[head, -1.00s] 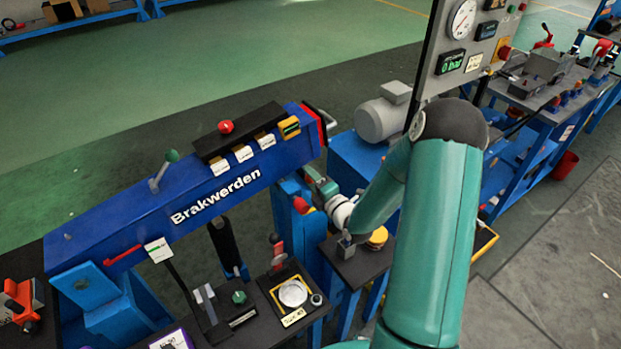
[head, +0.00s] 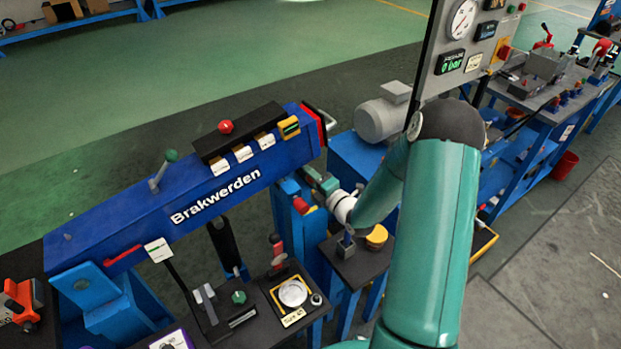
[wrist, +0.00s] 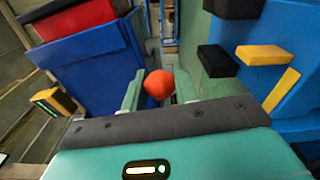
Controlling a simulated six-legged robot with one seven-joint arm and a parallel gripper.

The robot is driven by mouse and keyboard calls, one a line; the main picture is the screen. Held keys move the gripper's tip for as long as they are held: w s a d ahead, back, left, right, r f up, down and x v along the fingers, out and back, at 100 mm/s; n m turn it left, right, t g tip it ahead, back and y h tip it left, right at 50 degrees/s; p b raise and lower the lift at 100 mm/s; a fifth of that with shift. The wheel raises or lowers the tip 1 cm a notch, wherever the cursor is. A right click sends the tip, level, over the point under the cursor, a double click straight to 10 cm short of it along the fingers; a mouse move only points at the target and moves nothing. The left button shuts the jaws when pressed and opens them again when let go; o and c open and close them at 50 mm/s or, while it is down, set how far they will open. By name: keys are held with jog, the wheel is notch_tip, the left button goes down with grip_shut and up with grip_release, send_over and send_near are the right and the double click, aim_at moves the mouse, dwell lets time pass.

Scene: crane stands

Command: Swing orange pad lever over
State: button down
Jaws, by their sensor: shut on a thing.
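In the wrist view an orange ball knob (wrist: 158,85) sits between the two fingers of my gripper (wrist: 159,89). My gripper is shut on this knob, which looks like the end of the orange pad lever. The lever's shaft is hidden. In the head view my gripper (head: 312,182) is at the right end of the blue "Brakwerden" beam, by a blue post. A red-orange handle (head: 301,204) shows just below it on the post. I cannot tell whether that handle is the held lever.
The blue beam (head: 185,200) carries a green-knobbed lever (head: 163,165) and a red knob (head: 226,127). A grey motor (head: 382,118) and a gauge panel (head: 465,45) stand behind my arm. A small dark table with a yellow disc (head: 377,237) is close below my wrist.

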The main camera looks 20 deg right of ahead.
jog(key=shift+n+y, duration=0.3)
jog(key=shift+y, duration=0.6)
jog(key=d, duration=0.2)
jog(key=w+d, duration=0.1)
jog(key=shift+d+r, duration=0.35)
jog(key=shift+d, duration=0.05)
jog(key=c, duration=1.1)
grip_release()
jog(key=shift+a, duration=0.15)
jog(key=v, duration=1.3)
jog(key=shift+s+f, duration=0.25)
jog(key=shift+s, duration=0.15)
